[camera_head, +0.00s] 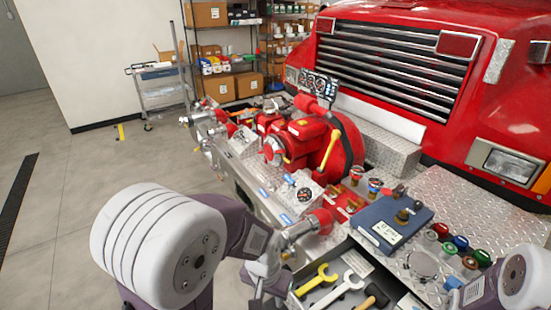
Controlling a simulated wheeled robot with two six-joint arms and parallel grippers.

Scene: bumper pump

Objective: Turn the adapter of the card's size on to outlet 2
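The red pump (300,135) sits on the silver bumper deck, with metal outlets along its front. One silver outlet with a red collar (318,222) points left at the near end; I cannot read any outlet number. A blue case (392,222) bears a white card (388,232), its text too small to read, and brass fittings. My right gripper is out of view.
The open drawer (345,258) holds a yellow wrench (316,280), a silver wrench (340,290) and a mallet (377,296). The red truck front (400,50) rises behind the deck. Shelves and a cart (160,88) stand at the back. The left floor is clear.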

